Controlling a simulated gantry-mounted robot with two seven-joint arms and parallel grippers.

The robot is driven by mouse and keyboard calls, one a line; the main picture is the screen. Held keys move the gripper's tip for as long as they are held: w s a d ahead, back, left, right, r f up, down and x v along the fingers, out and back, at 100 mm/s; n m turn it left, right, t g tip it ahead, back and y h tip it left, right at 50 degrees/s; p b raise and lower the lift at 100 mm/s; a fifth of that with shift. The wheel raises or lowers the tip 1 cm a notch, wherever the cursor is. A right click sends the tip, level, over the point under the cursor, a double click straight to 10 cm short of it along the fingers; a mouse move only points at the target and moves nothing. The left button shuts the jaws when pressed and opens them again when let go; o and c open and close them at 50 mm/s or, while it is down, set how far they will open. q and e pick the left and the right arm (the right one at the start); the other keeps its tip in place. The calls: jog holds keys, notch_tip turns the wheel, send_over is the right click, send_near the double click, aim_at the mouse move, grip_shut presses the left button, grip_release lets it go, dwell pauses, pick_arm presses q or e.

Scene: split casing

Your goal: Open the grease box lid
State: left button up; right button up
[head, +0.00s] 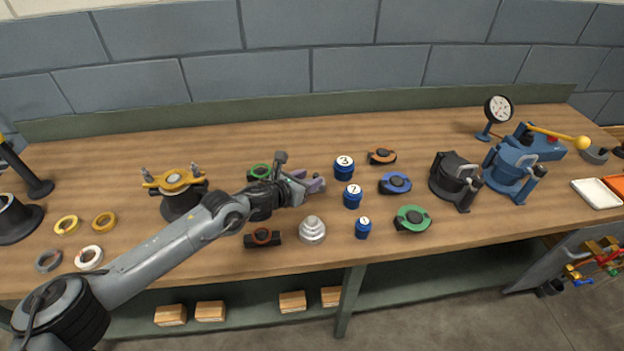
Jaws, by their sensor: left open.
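I cannot tell for certain which object is the grease box, and no open lid is clear. My left gripper (312,184), with purple fingers, is open over the middle of the bench. It looks empty and points right, towards the blue numbered cans. The can marked 3 (344,169) stands behind to its right, a second can (352,196) to its right, and the can marked 1 (362,228) in front. My left wrist partly hides a green-and-black part (260,172). My right gripper is not in view.
A stepped silver piece (312,230) and a brown-and-black part (262,238) lie in front of the gripper. Blue (395,183), green (412,219) and orange (382,156) ringed parts lie right. Black (456,180) and blue (513,167) casings stand farther right.

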pick_arm(q)
jog(key=shift+x, duration=1.25)
grip_shut()
